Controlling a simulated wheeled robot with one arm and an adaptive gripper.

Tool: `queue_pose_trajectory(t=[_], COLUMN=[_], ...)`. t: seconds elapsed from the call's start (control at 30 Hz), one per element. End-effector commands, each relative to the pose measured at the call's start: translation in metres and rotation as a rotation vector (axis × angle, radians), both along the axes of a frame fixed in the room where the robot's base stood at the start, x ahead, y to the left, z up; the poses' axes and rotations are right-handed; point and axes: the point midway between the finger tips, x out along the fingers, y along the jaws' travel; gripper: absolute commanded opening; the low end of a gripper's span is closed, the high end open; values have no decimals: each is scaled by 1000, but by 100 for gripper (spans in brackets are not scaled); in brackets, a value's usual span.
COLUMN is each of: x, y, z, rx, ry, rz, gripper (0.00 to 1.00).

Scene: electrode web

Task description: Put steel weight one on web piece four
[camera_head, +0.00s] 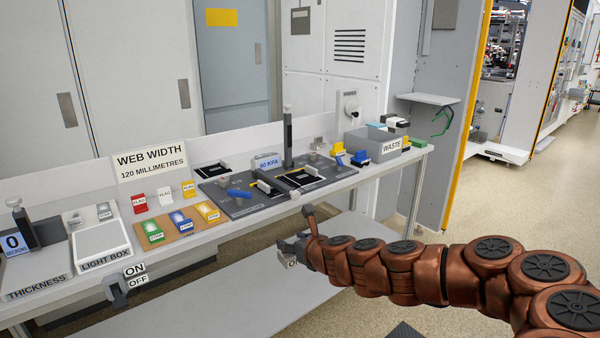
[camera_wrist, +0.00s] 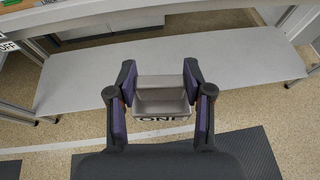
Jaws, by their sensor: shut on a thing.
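My gripper (camera_wrist: 160,85) is shut on steel weight one (camera_wrist: 160,98), a grey block with a handle-like top and a label reading "ONE". The fingers press its left and right sides in the wrist view. In the head view my gripper (camera_head: 298,244) hangs in front of the bench's front edge, below the bench top, with the weight (camera_head: 291,263) partly seen. Dark web pieces lie on the grey work mat (camera_head: 235,205), one at the back left (camera_head: 212,170). I cannot read which piece is four.
A dark upright post (camera_head: 287,140) stands on the mat. Coloured flag and strip blocks (camera_head: 181,219), a light box (camera_head: 100,245) and an ON/OFF switch (camera_head: 118,290) are to the left. A waste bin (camera_head: 370,145) is at the right. A lower shelf (camera_head: 230,305) runs beneath.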

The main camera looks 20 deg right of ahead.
Motion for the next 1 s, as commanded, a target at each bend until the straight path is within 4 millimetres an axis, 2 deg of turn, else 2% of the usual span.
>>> queue_pose_trajectory(t=[0.03, 0.23, 0.57, 1.0], x=[-5, -24, -32, -46], y=[-11, -39, -48, -72], z=[9, 33, 37, 60], rx=[-1, -4, -1, -3], ry=[-4, -5, 9, -3], rz=[-3, 26, 42, 62], gripper=[0, 0, 0, 0])
